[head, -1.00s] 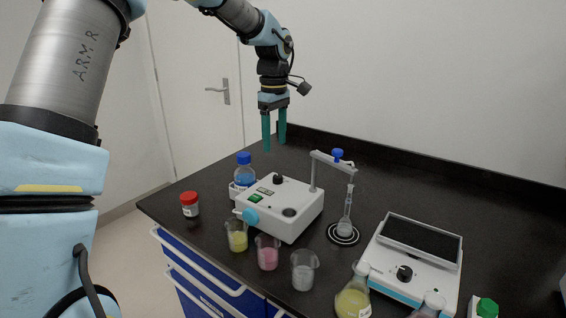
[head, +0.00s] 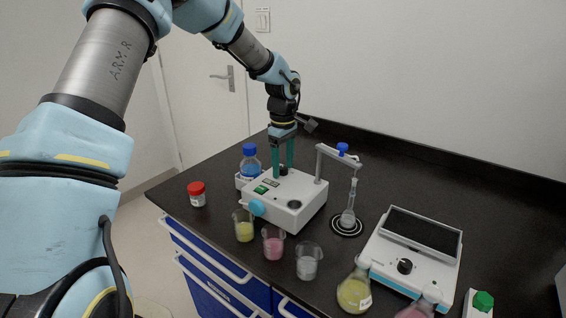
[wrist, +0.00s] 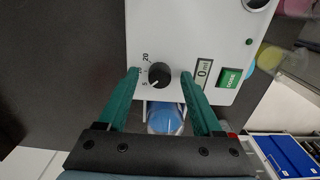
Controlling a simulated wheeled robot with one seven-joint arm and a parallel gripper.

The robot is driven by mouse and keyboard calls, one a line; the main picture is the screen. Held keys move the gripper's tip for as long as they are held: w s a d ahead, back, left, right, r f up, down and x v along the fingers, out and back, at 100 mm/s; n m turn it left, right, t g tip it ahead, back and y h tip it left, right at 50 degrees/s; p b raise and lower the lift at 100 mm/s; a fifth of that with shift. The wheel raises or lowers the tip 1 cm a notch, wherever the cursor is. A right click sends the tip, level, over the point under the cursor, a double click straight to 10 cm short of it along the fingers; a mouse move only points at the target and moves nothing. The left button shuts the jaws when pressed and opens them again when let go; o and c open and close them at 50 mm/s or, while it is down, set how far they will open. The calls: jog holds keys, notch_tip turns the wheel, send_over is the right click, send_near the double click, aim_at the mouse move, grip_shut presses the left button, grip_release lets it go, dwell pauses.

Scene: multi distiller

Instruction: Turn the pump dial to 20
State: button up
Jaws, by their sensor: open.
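The pump (head: 300,215) is a white box on the dark bench. In the wrist view its dial (wrist: 160,76) is a black knob with a white pointer line, beside a printed scale where 5 and 20 are legible. The pointer aims toward the 5 side. A small display (wrist: 203,73) reads 0 ml, next to a green button (wrist: 229,77). My gripper (head: 283,172) is open and points down over the pump's back part. Its two green fingers stand on either side of the dial, with gaps visible in the wrist view. Whether they are at knob height is hard to tell.
A blue-capped bottle (head: 250,163) stands close behind the pump. A stand arm (head: 335,154) rises at its right, near a flask (head: 349,215). Several beakers, including a pink one (head: 273,243), line the front. A device with another black knob (head: 404,266) sits right.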

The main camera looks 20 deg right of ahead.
grip_shut()
dwell(0.5)
